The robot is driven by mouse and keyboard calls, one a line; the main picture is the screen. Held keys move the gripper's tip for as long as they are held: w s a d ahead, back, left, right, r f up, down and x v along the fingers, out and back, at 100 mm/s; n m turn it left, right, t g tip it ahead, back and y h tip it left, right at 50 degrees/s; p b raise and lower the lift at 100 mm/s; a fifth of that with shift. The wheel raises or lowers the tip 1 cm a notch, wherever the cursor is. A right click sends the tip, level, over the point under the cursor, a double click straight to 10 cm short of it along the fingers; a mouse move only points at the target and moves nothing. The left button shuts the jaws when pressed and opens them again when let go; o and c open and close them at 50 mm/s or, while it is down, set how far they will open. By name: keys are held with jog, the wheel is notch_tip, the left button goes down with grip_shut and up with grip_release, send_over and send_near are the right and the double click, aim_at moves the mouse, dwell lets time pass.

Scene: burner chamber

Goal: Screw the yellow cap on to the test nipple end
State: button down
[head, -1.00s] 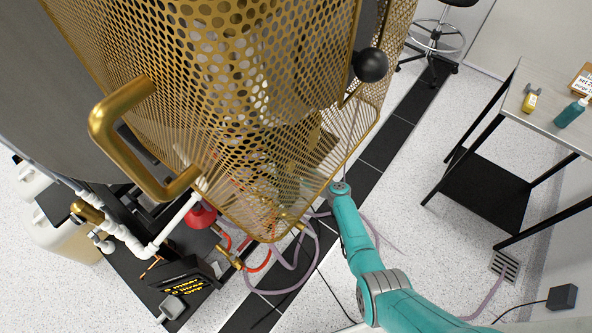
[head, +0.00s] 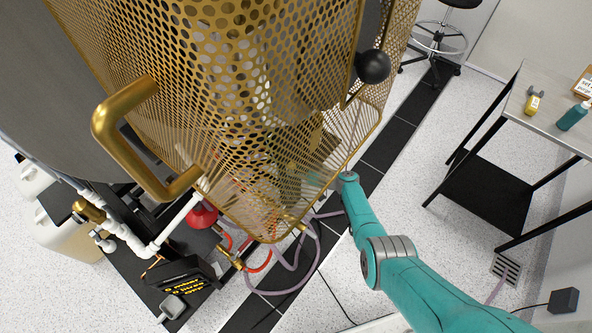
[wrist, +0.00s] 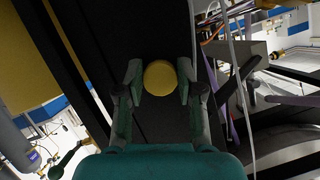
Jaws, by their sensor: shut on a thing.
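In the wrist view, my gripper (wrist: 160,80) is shut on the yellow cap (wrist: 160,78), a round disc seen flat between its two fingertips. A dark flat surface lies behind the cap. In the head view, my teal arm reaches to the lower edge of the brass mesh guard, and my gripper is hidden behind the mesh. The test nipple end cannot be made out in either view.
The perforated brass guard (head: 230,60) with its thick handle (head: 120,130) stands over the work area. Purple hoses (head: 300,270) loop on the floor below it. White pipes (head: 130,240) are at left. A table (head: 540,110) stands at right, with open floor between.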

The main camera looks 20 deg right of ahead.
jog(key=shift+w+r, duration=0.1)
dwell(0.3)
jog(key=shift+m+y, duration=0.3)
jog(key=c, duration=0.7)
grip_release()
jog(key=shift+o, duration=0.2)
jog(key=shift+d, duration=0.1)
jog(key=v, duration=1.1)
jog(key=shift+s+d+r, duration=0.15)
jog(key=shift+s+d, duration=0.05)
jog(key=shift+s, duration=0.15)
